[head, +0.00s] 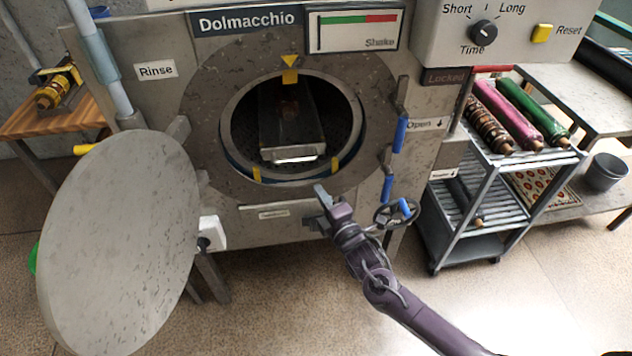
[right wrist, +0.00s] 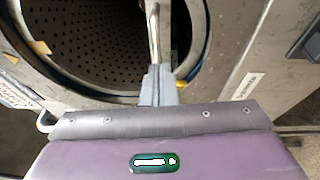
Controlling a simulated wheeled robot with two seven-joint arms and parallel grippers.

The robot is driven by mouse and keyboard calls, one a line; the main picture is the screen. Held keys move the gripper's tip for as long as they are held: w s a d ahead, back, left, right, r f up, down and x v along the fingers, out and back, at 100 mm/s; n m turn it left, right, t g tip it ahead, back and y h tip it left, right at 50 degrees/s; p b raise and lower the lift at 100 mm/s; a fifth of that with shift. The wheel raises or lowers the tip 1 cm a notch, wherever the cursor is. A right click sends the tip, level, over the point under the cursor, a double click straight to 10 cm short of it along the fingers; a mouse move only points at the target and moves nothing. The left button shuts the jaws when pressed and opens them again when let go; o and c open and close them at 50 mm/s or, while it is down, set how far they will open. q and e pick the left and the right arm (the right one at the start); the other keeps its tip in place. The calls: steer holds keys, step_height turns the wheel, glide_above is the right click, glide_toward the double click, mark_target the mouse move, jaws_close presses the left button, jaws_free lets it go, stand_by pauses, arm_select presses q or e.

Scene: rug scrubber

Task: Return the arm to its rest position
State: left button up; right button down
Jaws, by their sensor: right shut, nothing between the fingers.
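My right arm reaches in from the lower right in the head view. Its purple right gripper (head: 321,193) is in front of the machine, just below the round drum opening (head: 291,125). Its fingers are shut and empty. In the right wrist view the shut gripper (right wrist: 158,75) points toward the perforated drum (right wrist: 90,45). A dark tray-like piece with a pale front edge (head: 294,154) sits inside the drum, above and apart from the gripper. My left gripper is not in view.
The round door (head: 120,245) stands open at the left. Blue-handled levers (head: 399,135) and a handwheel (head: 396,214) are close to my right gripper. A rack (head: 490,190) with rolled rugs stands at the right. The floor in front is clear.

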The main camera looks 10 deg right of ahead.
steer(key=s+d+f+m+g+h, duration=0.2)
steer(key=s+d+f+m+g, duration=0.15)
steer(key=s+f, duration=0.45)
steer(key=s+d+f+m+g+h+p, duration=0.15)
steer(key=s+d+f+m, duration=0.25)
steer(key=f, duration=0.8)
steer(key=s+d+f+m+g+h, duration=0.2)
steer(key=s+d+f+m+g, duration=0.15)
steer(key=s+f, duration=0.5)
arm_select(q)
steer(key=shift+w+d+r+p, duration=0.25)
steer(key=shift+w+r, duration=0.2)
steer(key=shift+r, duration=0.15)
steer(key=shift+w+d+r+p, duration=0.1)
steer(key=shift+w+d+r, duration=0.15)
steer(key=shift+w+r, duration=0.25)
arm_select(e)
steer(key=s+f+m+g, duration=0.2)
steer(key=s+f, duration=0.3)
steer(key=s, duration=0.4)
steer(key=s+d+f+m+g, duration=0.1)
steer(key=s+f+m+g, duration=0.2)
steer(key=s+f, duration=0.3)
steer(key=s+f+m+g, duration=0.3)
steer(key=s+f, duration=0.2)
steer(key=s, duration=0.9)
steer(key=shift+s+d+f+m, duration=0.2)
steer(key=shift+d+m, duration=0.05)
steer(key=shift+m, duration=0.15)
